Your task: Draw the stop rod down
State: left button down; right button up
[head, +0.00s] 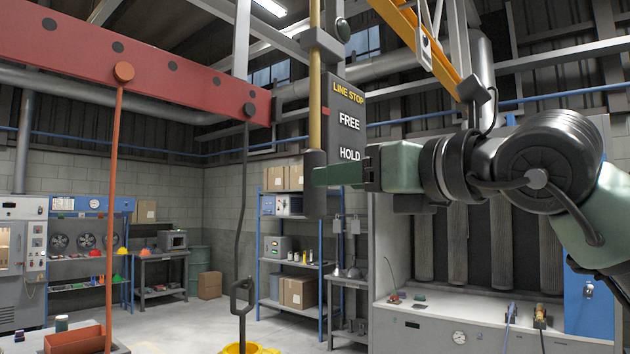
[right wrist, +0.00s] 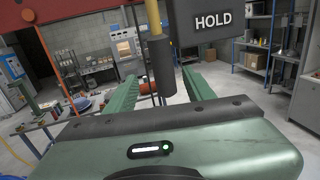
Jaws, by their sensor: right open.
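The stop rod (head: 315,100) is a yellow upright rod that hangs beside a dark plate (head: 345,120) lettered LINE STOP, FREE and HOLD. Its lower end is a dark grey cylindrical grip (head: 314,200), level with and below HOLD. My right gripper (head: 322,176) reaches in from the right at the grip's height. In the right wrist view the grip (right wrist: 161,70) stands between the two green fingers of the gripper (right wrist: 160,82), with a gap on each side. The fingers are open. My left gripper is not in view.
A red beam (head: 150,62) crosses the upper left, with an orange rod (head: 113,200) and a dark rod ending in a hook (head: 242,295) hanging from it. A yellow rail (head: 432,45) slopes above my right arm. A hooded bench (head: 450,305) stands behind.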

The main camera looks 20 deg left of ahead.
jog(key=p+x, duration=0.2)
jog(key=x, duration=0.1)
jog(key=p+x, duration=0.2)
jog(key=x, duration=0.2)
jog(key=shift+w+d+r, duration=0.15)
jog(key=shift+r, duration=0.1)
jog(key=shift+w+a+f, duration=0.15)
jog(key=shift+w+a, duration=0.05)
jog(key=shift+a, duration=0.15)
grip_shut()
dwell(0.9)
